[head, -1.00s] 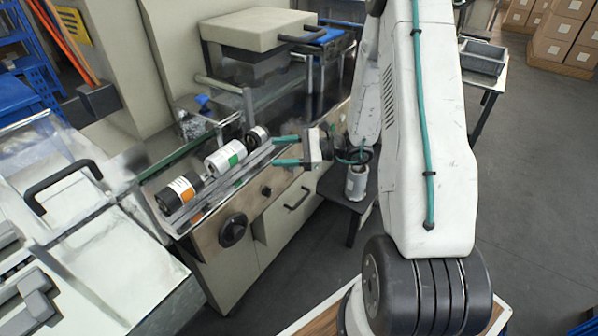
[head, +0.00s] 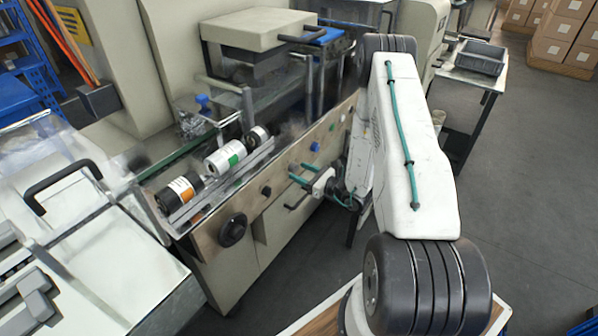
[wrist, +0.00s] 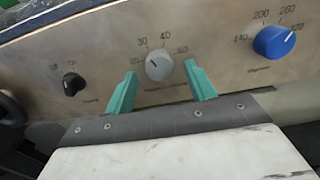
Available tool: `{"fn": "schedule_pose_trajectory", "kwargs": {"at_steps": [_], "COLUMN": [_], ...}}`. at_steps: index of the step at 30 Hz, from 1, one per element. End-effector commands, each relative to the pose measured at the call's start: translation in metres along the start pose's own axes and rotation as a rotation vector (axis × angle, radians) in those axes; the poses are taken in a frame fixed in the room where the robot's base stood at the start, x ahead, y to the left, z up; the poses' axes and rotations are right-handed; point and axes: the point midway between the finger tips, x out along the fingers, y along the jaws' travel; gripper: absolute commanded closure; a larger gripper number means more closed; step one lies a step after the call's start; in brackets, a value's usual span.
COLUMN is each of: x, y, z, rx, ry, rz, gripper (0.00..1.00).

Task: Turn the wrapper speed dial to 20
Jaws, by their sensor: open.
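A grey dial (wrist: 158,64) sits on the metal front panel in the wrist view, with 30, 40 and 50 printed around it. Its dark pointer line tilts to the upper left; the label below is too blurred to read. My gripper (wrist: 160,70) is open and empty, with one green finger on each side of the dial in the picture. I cannot tell whether the fingertips reach around it or stop short. In the head view my gripper (head: 302,173) is in front of the machine's panel, and I cannot make out the grey dial there.
A blue dial (wrist: 273,42) marked 140 to 320 is to the right, and a black off/on knob (wrist: 73,84) to the left. Open floor lies right of my arm.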

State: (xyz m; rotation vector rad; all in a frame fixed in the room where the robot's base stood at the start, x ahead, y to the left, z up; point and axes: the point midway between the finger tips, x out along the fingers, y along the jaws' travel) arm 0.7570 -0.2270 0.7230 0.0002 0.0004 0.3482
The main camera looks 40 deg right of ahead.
Motion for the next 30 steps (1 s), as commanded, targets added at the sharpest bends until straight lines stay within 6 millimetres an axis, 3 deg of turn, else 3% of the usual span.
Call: {"fn": "schedule_pose_trajectory", "kwargs": {"at_steps": [5,13,18,30], "x": [0.0135,0.0149,0.0148,0.0147], "y": [0.0006,0.0003,0.0003,0.0004], "z": [0.0,0.0002,0.0003,0.0003], "rx": [-0.001,0.0,0.0,-0.055], "ry": [0.0,0.0,0.0,0.0], "rz": [0.001,0.0,0.0,0.001], "gripper": [0.45,0.45,0.9,0.89]}}
